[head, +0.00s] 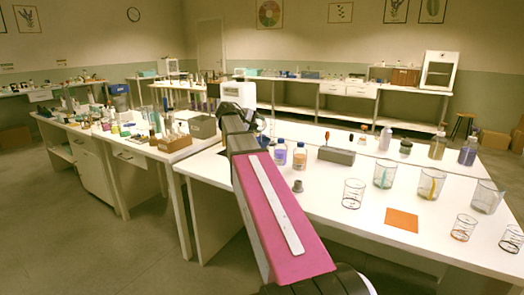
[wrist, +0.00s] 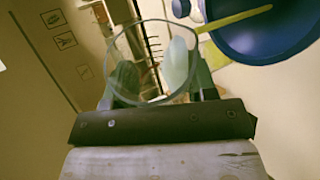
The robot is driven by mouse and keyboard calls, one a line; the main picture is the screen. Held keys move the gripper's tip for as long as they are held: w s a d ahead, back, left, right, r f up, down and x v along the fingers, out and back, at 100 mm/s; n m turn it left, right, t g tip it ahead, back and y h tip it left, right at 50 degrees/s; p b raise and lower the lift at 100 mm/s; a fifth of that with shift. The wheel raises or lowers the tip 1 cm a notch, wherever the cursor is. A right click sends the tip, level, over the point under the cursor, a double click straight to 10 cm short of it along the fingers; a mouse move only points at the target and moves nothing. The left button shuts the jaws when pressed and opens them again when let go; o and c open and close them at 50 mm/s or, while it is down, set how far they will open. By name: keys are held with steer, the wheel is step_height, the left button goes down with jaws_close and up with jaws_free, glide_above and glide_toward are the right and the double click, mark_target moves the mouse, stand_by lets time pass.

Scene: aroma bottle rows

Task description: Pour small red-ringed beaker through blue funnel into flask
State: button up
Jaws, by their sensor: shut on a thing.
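In the wrist view my gripper (wrist: 160,82) is shut on a clear glass beaker (wrist: 146,45), one finger on each side of it. Its round mouth shows above the gripper; no red ring can be made out. The blue funnel (wrist: 262,32) is at the upper right, close beside the beaker's rim. A thin yellow streak runs from the rim across the funnel's mouth; it looks like a liquid stream. The flask under the funnel cannot be made out. In the head view my arm hides the gripper, beaker and funnel.
Several glass beakers, such as one (head: 353,194) at the front and one (head: 487,196) at the right, stand on the white table (head: 340,225) around an orange mat (head: 401,219). Bottles (head: 299,157) and a grey block (head: 337,155) stand just right of my arm.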

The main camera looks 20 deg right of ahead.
steer(key=shift+s+r+m+t, duration=0.25)
steer(key=shift+s+m+t, duration=0.15)
stand_by(2.5)
steer(key=shift+s+r+m+t+h, duration=0.2)
steer(key=shift+r+m+t+h, duration=0.3)
steer(key=shift+m, duration=0.3)
stand_by(3.4)
stand_by(0.6)
steer(key=shift+w+f+n+g+y, duration=0.35)
steer(key=shift+n+g+y, duration=0.05)
steer(key=shift+n, duration=0.2)
steer(key=shift+f+n, duration=0.25)
steer(key=shift+n, duration=0.05)
